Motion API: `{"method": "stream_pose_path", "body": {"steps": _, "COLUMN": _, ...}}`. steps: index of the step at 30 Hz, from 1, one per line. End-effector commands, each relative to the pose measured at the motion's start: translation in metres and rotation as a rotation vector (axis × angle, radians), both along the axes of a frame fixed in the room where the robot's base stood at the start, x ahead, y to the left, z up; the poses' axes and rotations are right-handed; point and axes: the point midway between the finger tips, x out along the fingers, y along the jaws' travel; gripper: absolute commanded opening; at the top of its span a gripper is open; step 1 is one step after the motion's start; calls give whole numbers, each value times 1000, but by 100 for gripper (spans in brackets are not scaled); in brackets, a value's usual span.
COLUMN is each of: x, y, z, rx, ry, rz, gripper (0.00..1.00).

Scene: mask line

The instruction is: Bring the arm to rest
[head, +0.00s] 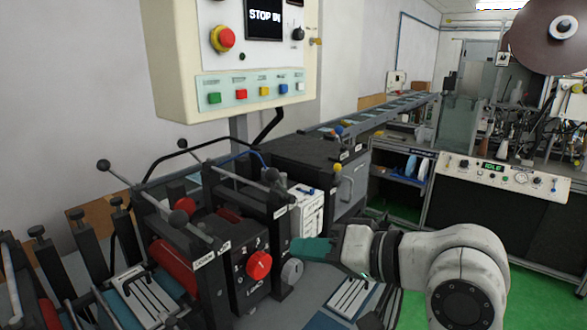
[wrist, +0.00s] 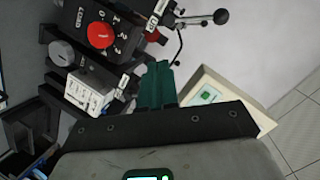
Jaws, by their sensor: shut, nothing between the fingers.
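My gripper (head: 303,249) has teal fingers and reaches left from my white arm in the head view. It is in front of the machine, to the right of a red rotary knob (head: 258,265) and close to a grey round knob (head: 291,271). In the wrist view the gripper (wrist: 155,78) shows its teal fingers together, with nothing between them. The red knob (wrist: 101,35) and the grey knob (wrist: 61,53) lie beyond it to the upper left. I cannot tell the exact gap between the fingers and the machine.
A control panel (head: 247,88) with a red stop button (head: 222,38) hangs above the machine. Levers with round black knobs (head: 180,218) stick up at the left. A conveyor (head: 385,112) runs to the back. Green floor (head: 412,308) shows around my arm.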

Motion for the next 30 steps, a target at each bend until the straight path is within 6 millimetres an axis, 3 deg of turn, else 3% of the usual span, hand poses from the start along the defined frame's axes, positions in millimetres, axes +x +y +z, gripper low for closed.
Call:
{"method": "stream_pose_path", "body": {"steps": 1, "x": -4, "y": -15, "z": -38, "rx": -40, "ry": 39, "rz": -41, "gripper": 0}}
{"method": "stream_pose_path", "body": {"steps": 5, "x": -20, "y": -53, "z": -118, "rx": -170, "ry": 112, "rz": -135, "gripper": 0}}
{"method": "stream_pose_path", "body": {"steps": 8, "x": -44, "y": -83, "z": -176, "rx": -280, "ry": 176, "rz": -189, "gripper": 0}}
{"method": "stream_pose_path", "body": {"steps": 11, "x": -77, "y": -113, "z": -229, "rx": -397, "ry": 249, "rz": -229, "gripper": 0}}
{"method": "stream_pose_path", "body": {"steps": 15, "x": -136, "y": -156, "z": -293, "rx": -569, "ry": 361, "rz": -260, "gripper": 0}}
{"method": "stream_pose_path", "body": {"steps": 19, "x": -201, "y": -194, "z": -339, "rx": -732, "ry": 473, "rz": -262, "gripper": 0}}
{"method": "stream_pose_path", "body": {"steps": 24, "x": -278, "y": -233, "z": -372, "rx": -908, "ry": 598, "rz": -236, "gripper": 0}}
{"method": "stream_pose_path", "body": {"steps": 27, "x": -307, "y": -247, "z": -380, "rx": -973, "ry": 645, "rz": -220, "gripper": 0}}
{"method": "stream_pose_path", "body": {"steps": 30, "x": -321, "y": -254, "z": -383, "rx": -1007, "ry": 668, "rz": -210, "gripper": 0}}
